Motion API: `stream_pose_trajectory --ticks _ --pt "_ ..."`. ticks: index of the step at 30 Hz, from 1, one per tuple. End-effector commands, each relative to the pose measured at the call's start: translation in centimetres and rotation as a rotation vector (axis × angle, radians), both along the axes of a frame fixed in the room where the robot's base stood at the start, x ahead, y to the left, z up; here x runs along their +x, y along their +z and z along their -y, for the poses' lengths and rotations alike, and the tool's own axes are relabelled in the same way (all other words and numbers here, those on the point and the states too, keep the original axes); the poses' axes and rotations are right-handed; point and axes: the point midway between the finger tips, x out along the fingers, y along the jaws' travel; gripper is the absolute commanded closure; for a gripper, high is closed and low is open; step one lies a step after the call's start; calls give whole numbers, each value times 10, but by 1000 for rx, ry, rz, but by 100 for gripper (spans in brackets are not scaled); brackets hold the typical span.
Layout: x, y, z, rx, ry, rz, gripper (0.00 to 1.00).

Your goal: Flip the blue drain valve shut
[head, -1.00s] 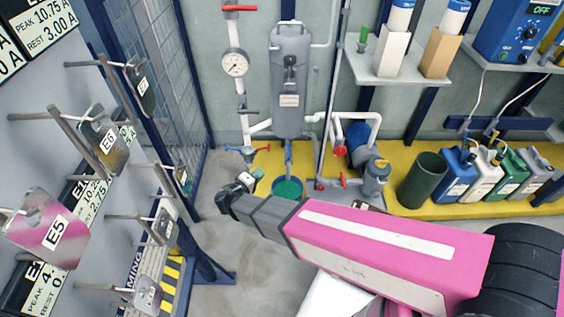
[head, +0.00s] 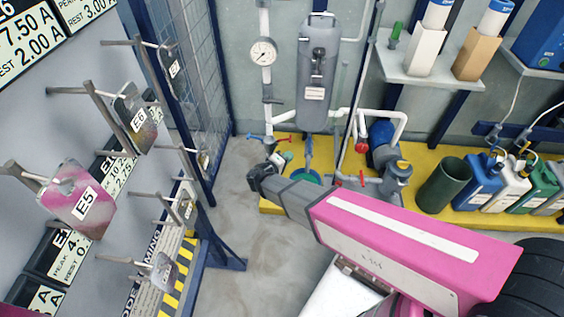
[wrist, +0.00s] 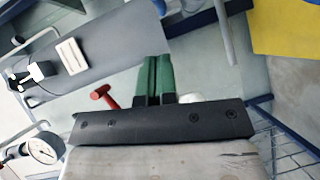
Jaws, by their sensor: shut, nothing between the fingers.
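A small blue lever (head: 255,136) is on the pipework left of the grey tank, beside a red lever (head: 283,139). A blue vertical piece (head: 309,146) hangs under the tank, above a green bucket (head: 305,178). I cannot tell for sure which blue part is the drain valve. My gripper (head: 284,158) is just below the two levers in the head view, partly covering the bucket. In the wrist view its green fingers (wrist: 157,80) are shut and empty. A red handle (wrist: 103,95) is left of them there. No blue lever is clear in the wrist view.
The grey tank (head: 316,75) and pressure gauge (head: 263,52) stand behind. Red-handled pipework (head: 362,178) and a dark green bin (head: 444,184) are at the right on the yellow platform (head: 273,203). Racks with hanging plates (head: 80,203) line the left. Floor is free between.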

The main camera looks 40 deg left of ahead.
Motion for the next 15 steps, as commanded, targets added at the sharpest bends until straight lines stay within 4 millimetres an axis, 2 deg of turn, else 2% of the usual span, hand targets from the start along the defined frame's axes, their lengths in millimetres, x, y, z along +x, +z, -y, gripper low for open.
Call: stream_pose_trajectory --ticks 1,6,9,15 --pt "11 -2 1 0 -3 0 100" --pt "37 -6 5 0 -2 0 100" --pt "45 -8 19 0 -2 0 100" --pt "55 -13 31 -1 0 -1 100"
